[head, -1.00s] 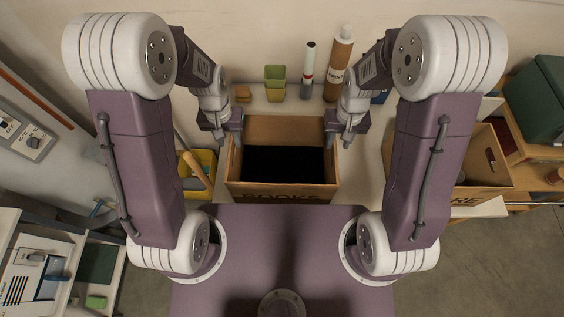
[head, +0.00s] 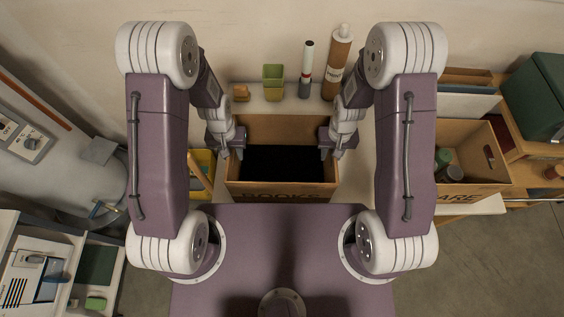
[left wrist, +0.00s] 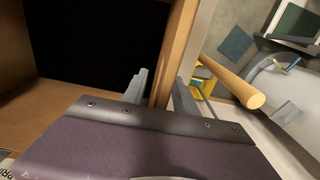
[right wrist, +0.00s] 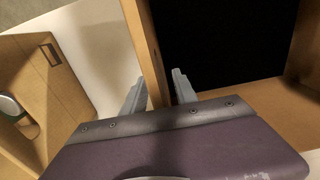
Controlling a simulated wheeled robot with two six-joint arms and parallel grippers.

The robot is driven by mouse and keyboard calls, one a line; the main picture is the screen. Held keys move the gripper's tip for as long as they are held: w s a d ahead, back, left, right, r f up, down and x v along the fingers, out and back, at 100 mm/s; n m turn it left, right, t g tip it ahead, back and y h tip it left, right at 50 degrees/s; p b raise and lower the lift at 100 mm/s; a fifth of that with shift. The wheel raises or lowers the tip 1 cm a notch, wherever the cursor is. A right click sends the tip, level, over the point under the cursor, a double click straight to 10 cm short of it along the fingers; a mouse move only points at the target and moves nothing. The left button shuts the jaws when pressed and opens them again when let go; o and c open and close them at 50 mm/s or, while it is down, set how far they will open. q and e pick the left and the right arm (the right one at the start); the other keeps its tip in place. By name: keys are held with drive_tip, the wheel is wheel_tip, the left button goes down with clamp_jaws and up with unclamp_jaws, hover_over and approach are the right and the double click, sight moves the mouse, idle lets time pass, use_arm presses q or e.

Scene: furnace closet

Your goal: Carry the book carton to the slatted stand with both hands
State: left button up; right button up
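The open book carton (head: 283,188), brown with a dark interior and a partly hidden label on its front, stands in the middle in front of me. My left gripper (head: 232,146) is at its left wall; in the left wrist view that wall (left wrist: 176,50) passes between the two parted fingers (left wrist: 160,88). My right gripper (head: 332,146) is at the right wall; in the right wrist view this wall (right wrist: 143,40) passes between its parted fingers (right wrist: 157,90). Gaps show beside the walls. I cannot clearly identify the slatted stand.
A second carton (head: 480,178) holding jars stands at right, near wooden shelving with a green box (head: 540,95). A yellow bin (head: 203,165) is close on the left.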

use_arm(q)
clamp_jaws()
use_arm(e)
clamp_jaws()
drive_tip(key=shift+r, duration=0.1)
idle(0.9)
